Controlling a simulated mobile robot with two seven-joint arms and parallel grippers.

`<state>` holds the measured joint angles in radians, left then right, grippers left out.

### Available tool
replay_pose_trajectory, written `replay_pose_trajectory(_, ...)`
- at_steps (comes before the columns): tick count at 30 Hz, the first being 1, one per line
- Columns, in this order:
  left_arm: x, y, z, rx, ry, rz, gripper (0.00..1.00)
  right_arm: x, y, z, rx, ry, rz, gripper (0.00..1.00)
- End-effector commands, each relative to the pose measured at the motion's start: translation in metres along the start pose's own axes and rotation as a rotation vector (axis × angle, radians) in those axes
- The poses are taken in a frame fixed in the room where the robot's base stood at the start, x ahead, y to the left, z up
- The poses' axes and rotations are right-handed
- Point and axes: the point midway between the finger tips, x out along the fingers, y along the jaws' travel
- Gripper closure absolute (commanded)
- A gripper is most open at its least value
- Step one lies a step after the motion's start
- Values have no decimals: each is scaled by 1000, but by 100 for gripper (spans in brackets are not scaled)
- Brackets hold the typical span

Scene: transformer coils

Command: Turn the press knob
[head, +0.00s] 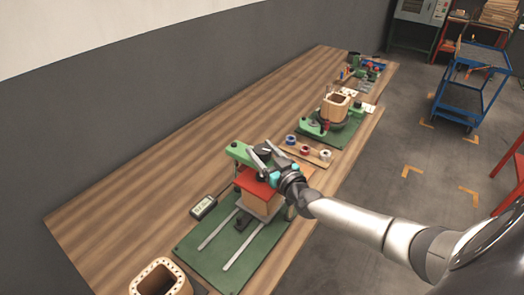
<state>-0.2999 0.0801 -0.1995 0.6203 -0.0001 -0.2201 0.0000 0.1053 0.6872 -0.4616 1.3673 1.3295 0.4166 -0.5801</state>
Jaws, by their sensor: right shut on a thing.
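The press stands on a green mat (207,249) near the wooden table's front edge. It has a green top arm (238,151), a red plate (255,185) and a wooden block (259,200) under the plate. The dark press knob (264,152) is on top, at the end of the green arm. My right gripper (264,155) reaches in from the right, with its fingers either side of the knob, and is shut on it. The fingers hide part of the knob. My left gripper is out of view.
A digital readout (203,207) lies left of the press, and a hollow wooden coil former (160,278) is at the bottom. Coloured spools (305,150) sit on a board behind the press. Another green station (333,125) stands farther back. A blue cart (470,85) is on the floor.

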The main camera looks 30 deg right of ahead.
Motion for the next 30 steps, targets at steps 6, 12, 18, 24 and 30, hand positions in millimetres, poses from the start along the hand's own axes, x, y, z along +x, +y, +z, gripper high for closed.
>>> replay_pose_trajectory(6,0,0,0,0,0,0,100,0,0,0,0,0,1,92)
replay_pose_trajectory(12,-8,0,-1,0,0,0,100,0,0,-1,2,-1,27,92)
replay_pose_trajectory(18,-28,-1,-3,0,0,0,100,0,-1,-3,7,-4,100,92)
replay_pose_trajectory(24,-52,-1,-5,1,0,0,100,-1,-2,-3,9,-6,219,92)
replay_pose_trajectory(30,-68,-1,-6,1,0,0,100,0,-3,-1,8,-7,359,92)
